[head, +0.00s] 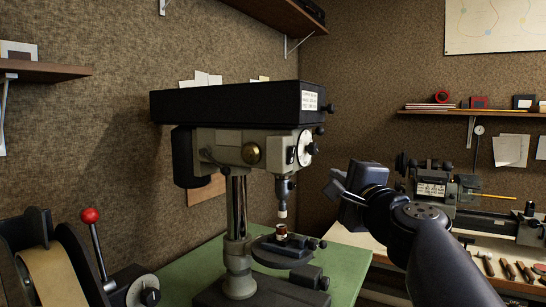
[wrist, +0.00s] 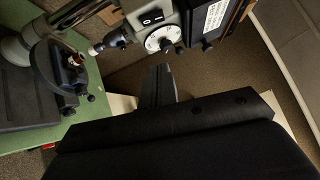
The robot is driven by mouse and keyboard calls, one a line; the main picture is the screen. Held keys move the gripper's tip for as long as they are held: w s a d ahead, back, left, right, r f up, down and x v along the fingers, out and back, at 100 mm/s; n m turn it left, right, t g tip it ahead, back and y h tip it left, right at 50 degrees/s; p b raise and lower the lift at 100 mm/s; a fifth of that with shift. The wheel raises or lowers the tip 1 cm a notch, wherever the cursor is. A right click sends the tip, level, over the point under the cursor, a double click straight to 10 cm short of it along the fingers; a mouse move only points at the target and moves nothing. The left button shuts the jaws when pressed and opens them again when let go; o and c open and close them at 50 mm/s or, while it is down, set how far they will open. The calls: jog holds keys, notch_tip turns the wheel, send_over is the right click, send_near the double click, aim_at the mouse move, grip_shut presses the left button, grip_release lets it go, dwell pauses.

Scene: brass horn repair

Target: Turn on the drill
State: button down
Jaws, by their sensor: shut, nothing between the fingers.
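The drill press (head: 240,104) stands on a green bench, with a black top cover and a grey head. A white dial with a black knob (head: 305,148) is on its front; the dial also shows in the wrist view (wrist: 153,42). Beside the dial is a black switch plate (wrist: 151,17) with white marks; whether it is on or off I cannot tell.
A lever with a red ball (head: 90,215) stands on a machine at left. A small lathe (head: 470,197) and several hand tools (head: 505,270) are on the bench at right. Shelves (head: 465,112) hang on the walls. Free space lies between my gripper and the drill head.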

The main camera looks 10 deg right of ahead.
jog(key=shift+r, duration=0.25)
jog(key=p, duration=0.3)
send_near(295, 150)
jog(key=w+d, duration=0.2)
jog(key=w, duration=0.2)
jog(key=shift+w+a+r+p, duration=0.15)
jog(key=shift+w+a, duration=0.35)
jog(key=shift+a, duration=0.2)
jog(key=shift+w+a+r+p, duration=0.1)
jog(key=shift+w+a+p, duration=0.05)
jog(key=shift+w+a, duration=0.4)
jog(key=shift+s+a, duration=0.1)
jog(key=shift+r, duration=0.1)
